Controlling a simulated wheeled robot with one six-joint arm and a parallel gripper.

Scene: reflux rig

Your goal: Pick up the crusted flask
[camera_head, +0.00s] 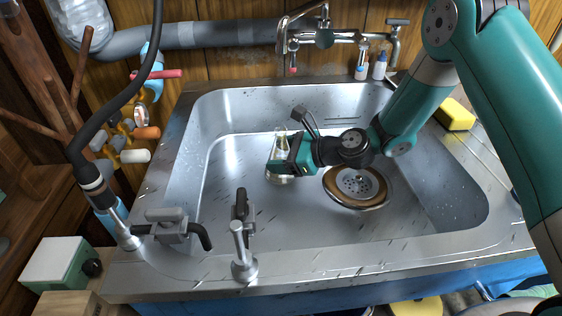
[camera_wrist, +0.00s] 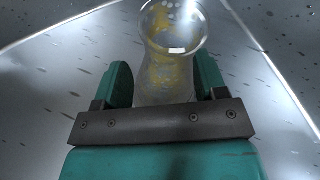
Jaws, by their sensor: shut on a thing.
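The crusted flask (camera_wrist: 172,75) is clear glass with yellowish crust, and stands between the two teal fingers in the wrist view. In the head view the flask (camera_head: 281,142) shows its neck above my gripper and a little of its base below. My gripper (camera_head: 281,160) is shut on the flask, inside the sink basin. In the wrist view my gripper (camera_wrist: 165,82) has a finger on each side of the glass. The middle of the flask is hidden by the gripper in the head view. I cannot tell whether its base touches the basin floor.
The metal sink (camera_head: 225,215) surrounds the flask, with a round drain (camera_head: 357,184) to its right. A faucet (camera_head: 325,38) stands at the back. A small stand (camera_head: 243,250) is on the front rim. A yellow sponge (camera_head: 455,114) lies at right. The basin's left side is clear.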

